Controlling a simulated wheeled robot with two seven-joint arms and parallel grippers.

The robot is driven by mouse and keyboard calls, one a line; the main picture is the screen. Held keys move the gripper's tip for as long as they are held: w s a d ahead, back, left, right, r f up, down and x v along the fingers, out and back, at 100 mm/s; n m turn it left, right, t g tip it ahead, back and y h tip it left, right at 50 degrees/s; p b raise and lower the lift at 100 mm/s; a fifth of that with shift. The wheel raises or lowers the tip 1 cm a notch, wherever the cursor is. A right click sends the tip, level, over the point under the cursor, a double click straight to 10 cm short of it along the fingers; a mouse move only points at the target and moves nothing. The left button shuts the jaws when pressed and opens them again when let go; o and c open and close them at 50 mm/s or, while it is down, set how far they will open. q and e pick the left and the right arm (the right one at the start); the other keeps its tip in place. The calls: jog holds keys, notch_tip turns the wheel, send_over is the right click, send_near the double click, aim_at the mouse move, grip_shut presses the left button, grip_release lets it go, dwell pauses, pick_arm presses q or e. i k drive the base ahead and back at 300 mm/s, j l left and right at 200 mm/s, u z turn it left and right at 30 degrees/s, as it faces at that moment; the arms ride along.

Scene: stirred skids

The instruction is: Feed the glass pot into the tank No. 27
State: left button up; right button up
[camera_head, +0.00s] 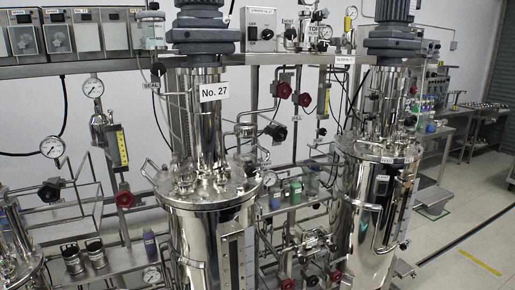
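Tank No. 27 (208,235) is a tall, shiny steel vessel in the middle of the head view. Its flanged lid (240,190) carries several fittings and clamps, and a column with a grey motor rises from it. A white "No. 27" sign (214,91) is on the column. I cannot tell whether any port on the lid is open. I cannot make out the glass pot for certain; small clear and green containers (295,190) stand behind the tank, to its right. Neither of my grippers is in view.
A second steel tank (362,215) stands to the right. Two small metal pots (96,253) and a dark purple bottle (150,244) are on a low shelf at left. Pipes, gauges and valves crowd the back. The floor (455,235) at right is open.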

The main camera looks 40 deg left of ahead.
aim_at(250, 172)
jog(key=i+u, duration=0.15)
jog(key=u, duration=1.75)
jog(key=i+l+u, duration=0.1)
jog(key=l+u, duration=0.5)
jog(key=u, duration=0.15)
jog(key=i+l+u, duration=0.1)
jog(key=l+u, duration=0.65)
jog(key=k+l+u, duration=0.1)
jog(key=l, duration=0.3)
jog(key=k+l+u, duration=0.1)
jog(key=l, duration=0.3)
jog(key=k+l+u, duration=0.1)
jog(key=l, duration=0.25)
jog(key=k+l+u, duration=0.15)
jog(key=l, duration=0.2)
jog(key=k+l+u, duration=0.1)
jog(key=l, duration=0.3)
jog(key=k+l, duration=0.1)
jog(key=l, duration=0.15)
jog(key=k+l, duration=0.1)
jog(key=l, duration=0.15)
